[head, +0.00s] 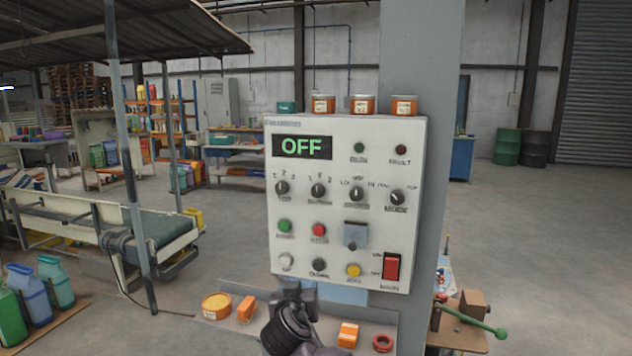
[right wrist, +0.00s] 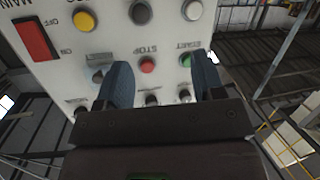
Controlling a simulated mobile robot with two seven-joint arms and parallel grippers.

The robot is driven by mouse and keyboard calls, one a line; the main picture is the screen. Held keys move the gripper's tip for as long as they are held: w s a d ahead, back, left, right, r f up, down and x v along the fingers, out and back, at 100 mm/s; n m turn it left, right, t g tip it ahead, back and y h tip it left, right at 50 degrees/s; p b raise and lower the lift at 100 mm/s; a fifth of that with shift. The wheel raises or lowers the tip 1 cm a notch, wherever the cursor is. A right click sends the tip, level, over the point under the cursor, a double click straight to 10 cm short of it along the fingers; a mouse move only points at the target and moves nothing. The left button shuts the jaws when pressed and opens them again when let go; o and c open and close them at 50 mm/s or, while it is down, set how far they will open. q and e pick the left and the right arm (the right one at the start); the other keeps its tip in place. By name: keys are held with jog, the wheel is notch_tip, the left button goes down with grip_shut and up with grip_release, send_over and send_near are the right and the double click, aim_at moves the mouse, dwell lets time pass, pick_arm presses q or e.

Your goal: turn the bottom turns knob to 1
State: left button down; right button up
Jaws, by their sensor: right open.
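The bottom turns knob (head: 318,190) is the dark round knob second from the left in the knob row of the white control panel (head: 345,250). Its small label is blurred, and I cannot tell for certain where its pointer stands. In the right wrist view, which is upside down, the knob (right wrist: 152,100) shows between the fingers, partly cut off by the gripper body. My right gripper (right wrist: 164,80) is open and empty, facing the panel. In the head view it (head: 296,292) is dark, low in front of the panel. My left gripper is not in view.
Another knob (head: 282,188) sits close left, and two more sit to the right. Below are a green button (head: 285,226), a red button (head: 319,230) and a grey flap (head: 355,235). A red main switch (head: 391,267) is lower right.

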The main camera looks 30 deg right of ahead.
aim_at(316, 192)
notch_tip(316, 192, up, 19)
jog(key=w+d+m+g+h+p, duration=0.1)
jog(key=w+m+g+h+p, duration=0.15)
jog(key=m+h, duration=0.35)
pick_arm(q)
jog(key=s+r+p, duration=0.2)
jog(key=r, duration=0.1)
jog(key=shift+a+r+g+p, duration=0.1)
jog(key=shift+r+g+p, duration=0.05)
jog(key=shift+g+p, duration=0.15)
pick_arm(e)
jog(key=shift+m+y, duration=0.3)
jog(key=shift+m, duration=0.2)
jog(key=x, duration=1.1)
jog(key=shift+r, duration=0.1)
